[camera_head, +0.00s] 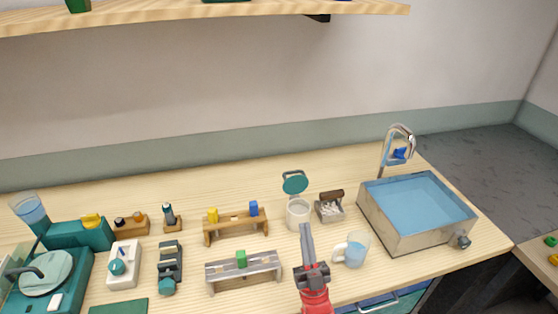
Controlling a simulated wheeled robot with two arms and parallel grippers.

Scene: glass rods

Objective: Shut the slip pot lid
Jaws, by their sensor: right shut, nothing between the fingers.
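The slip pot (298,214) is a small cream pot standing on the wooden workbench, right of the middle of the head view. Its teal lid (294,182) stands raised above the pot's back edge, so the pot is open. My right gripper (307,232) is shut and empty, with its red wrist at the bottom of the view. Its tips appear just in front of the pot's lower edge; I cannot tell whether they touch it. My left gripper is not in view.
A glass mug (356,249) of bluish liquid stands just right of my right gripper. A small box (329,208) sits beside the pot. A blue-filled basin (400,240) stands at right. Wooden (236,226) and grey (243,272) racks stand at left.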

